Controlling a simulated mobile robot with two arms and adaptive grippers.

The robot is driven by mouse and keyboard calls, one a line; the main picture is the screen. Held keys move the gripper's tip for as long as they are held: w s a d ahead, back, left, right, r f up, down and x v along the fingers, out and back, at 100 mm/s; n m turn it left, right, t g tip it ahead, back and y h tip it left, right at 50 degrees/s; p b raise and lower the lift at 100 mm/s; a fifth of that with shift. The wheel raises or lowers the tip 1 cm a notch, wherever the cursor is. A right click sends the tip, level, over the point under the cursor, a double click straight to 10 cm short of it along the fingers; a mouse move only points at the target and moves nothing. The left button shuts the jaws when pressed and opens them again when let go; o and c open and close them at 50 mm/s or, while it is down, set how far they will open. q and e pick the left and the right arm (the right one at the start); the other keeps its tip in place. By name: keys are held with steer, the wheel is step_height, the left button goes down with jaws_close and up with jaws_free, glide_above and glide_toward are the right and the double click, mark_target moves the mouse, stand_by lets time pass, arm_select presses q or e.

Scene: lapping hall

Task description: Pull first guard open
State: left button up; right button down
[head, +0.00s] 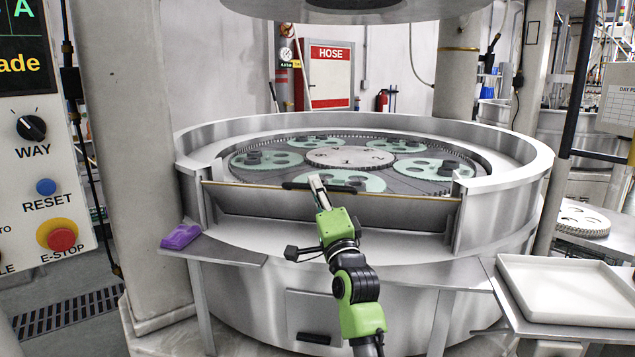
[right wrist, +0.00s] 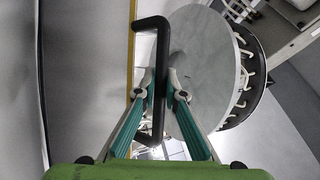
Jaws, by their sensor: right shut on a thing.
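The guard (head: 400,208) is a metal panel in the front gap of the round lapping machine's rim, with a yellow top edge. It still spans the gap between the two rim ends; I cannot tell exactly how far it leans. A black handle (head: 295,185) sits at its top edge. My right gripper (head: 317,182) is shut on this handle near its middle. In the right wrist view the handle (right wrist: 154,45) runs upright between the two fingers (right wrist: 158,94), beside the guard's yellow edge (right wrist: 131,60). My left gripper is not in view.
A purple object (head: 181,236) rests on the left ledge. A white tray (head: 565,290) stands at the right. A control panel with an E-stop (head: 62,238) is at the far left.

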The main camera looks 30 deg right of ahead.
steer(key=s+a+f+b, duration=0.3)
steer(key=s+a+f, duration=0.1)
steer(key=f, duration=0.6)
steer(key=shift+s+a+f, duration=0.2)
steer(key=shift+f, duration=0.1)
